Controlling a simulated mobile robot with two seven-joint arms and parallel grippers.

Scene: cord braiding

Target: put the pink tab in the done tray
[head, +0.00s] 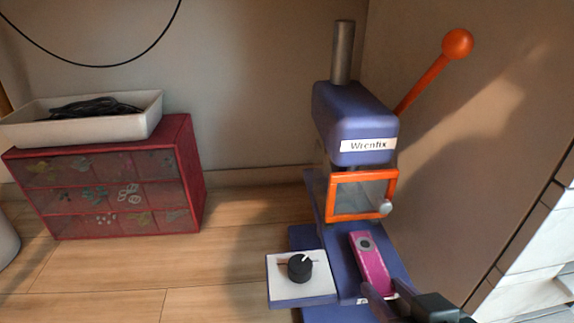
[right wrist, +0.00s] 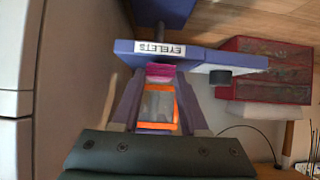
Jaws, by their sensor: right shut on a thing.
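The pink tab (head: 371,266) is a narrow strip with a dark grey ring near its far end. In the head view it is over the purple base of the press, below the orange-framed window; I cannot tell whether it touches the base. My right gripper (head: 381,293) is shut on its near end. In the right wrist view the tab (right wrist: 160,71) shows as a small pink patch between the fingertips of the right gripper (right wrist: 157,80). My left gripper is not in view. I cannot identify a done tray in either view.
The purple press (head: 353,115) has an orange lever (head: 428,78) and an orange-framed window (head: 361,195). A black knob (head: 300,267) sits on a white plate beside it. A red drawer cabinet (head: 190,175) carries a white tray (head: 140,122) of black cord. The wooden surface between is clear.

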